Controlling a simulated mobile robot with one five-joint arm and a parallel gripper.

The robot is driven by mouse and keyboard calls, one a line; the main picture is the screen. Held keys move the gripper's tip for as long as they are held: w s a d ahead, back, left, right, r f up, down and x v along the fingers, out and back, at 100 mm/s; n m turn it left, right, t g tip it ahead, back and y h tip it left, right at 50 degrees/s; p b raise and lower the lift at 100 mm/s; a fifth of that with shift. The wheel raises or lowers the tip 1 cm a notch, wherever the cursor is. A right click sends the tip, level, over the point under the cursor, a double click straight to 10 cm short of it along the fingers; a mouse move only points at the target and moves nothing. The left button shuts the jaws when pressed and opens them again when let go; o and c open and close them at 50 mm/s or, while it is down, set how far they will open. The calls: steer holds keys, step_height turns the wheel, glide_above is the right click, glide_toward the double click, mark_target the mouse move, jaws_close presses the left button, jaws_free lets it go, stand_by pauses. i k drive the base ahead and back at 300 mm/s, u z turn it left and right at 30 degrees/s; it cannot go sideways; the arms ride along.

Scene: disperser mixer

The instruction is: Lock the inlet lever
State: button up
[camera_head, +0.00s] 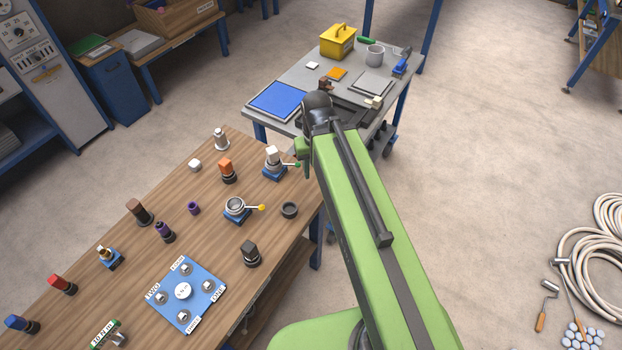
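One has a pale block on top and a lever with a green knob (297,164) pointing right. The other is an open metal ring (235,206) with a lever ending in a yellow knob (261,208), also pointing right. No label shows which is the inlet lever, and I cannot tell whether either is locked. My green arm reaches over the bench's right edge, its dark joint beside the green-knob fitting.
The wooden bench (120,212) holds several coloured-top fittings, a dark ring (289,210) and a blue plate (206,283) with metal knobs. A grey table (300,76) behind carries a yellow box (338,40) and a blue mat (276,100). A coiled hose (590,245) lies on the floor at right.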

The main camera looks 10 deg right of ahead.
mark_target(297, 165)
steer(key=z, duration=0.2)
steer(key=k, duration=0.3)
steer(key=u, duration=0.35)
steer(key=i, duration=0.75)
steer(key=u, duration=1.75)
steer(key=k, duration=1.2)
steer(key=z, duration=0.35)
steer(key=i, duration=1)
steer(key=u, duration=0.05)
